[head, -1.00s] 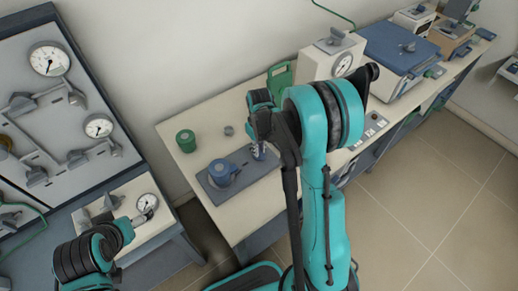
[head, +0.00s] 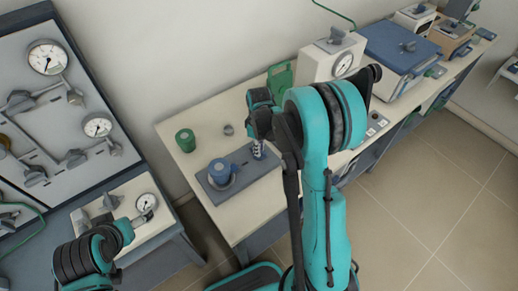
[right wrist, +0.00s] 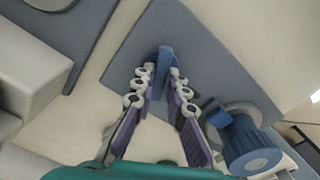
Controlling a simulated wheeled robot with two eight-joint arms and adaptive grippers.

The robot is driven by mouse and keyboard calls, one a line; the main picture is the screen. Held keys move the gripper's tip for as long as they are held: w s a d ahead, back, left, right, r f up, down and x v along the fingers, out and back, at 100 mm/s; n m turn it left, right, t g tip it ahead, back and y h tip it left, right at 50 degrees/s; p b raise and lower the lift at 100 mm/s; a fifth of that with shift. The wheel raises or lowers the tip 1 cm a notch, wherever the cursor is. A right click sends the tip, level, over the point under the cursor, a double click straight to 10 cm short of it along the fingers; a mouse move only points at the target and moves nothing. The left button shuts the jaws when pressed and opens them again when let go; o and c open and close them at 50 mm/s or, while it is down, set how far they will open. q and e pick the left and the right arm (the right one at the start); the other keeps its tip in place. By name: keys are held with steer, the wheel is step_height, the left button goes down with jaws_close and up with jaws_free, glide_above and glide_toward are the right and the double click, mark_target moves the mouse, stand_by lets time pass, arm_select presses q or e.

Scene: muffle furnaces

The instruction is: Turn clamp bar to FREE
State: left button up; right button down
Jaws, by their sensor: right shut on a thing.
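A blue clamp bar (right wrist: 164,66) stands up from a grey-blue base plate (head: 207,186). In the right wrist view it sits between the fingertips of my right gripper (right wrist: 160,82), which is shut on it. In the head view the right gripper (head: 258,150) reaches down over the right part of the plate, and its arm hides much of that area. A blue lidded cylinder (head: 219,169) stands on the plate to the left of the gripper; it also shows in the right wrist view (right wrist: 245,145). The FREE marking cannot be read.
A green cup (head: 186,140) and a small grey ring (head: 228,130) stand on the bench behind the plate. A white gauge box (head: 330,60) stands further right. A gauge panel (head: 75,130) is at the left. The bench front is clear.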

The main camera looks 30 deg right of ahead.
steer(key=n, duration=0.6)
steer(key=shift+b, duration=0.3)
steer(key=n, duration=0.6)
steer(key=shift+n, duration=0.3)
steer(key=c, duration=1.5)
jaws_free()
steer(key=shift+c, duration=0.2)
step_height(320, 180, up, 12)
